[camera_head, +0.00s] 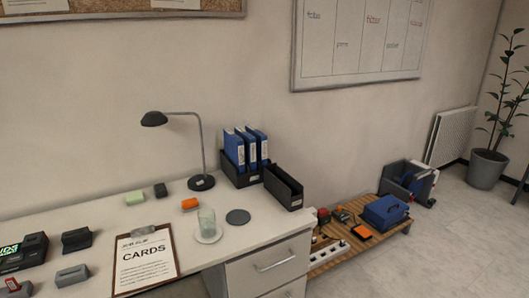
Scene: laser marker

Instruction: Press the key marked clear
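No key with a readable "clear" marking shows. A dark device (24,252) with a green lit display sits on the white desk (215,262) at the far left edge, partly cut off by the frame. Any keys on it are too small to read. A small dark and red item (16,287) lies just in front of it, also partly cut off. Neither of my grippers is in view.
A clipboard marked CARDS (145,262), a glass (207,222), a black lamp (201,183) and blue binders (246,147) stand on the desk. A low wooden platform (335,253) with several items stands right of the desk.

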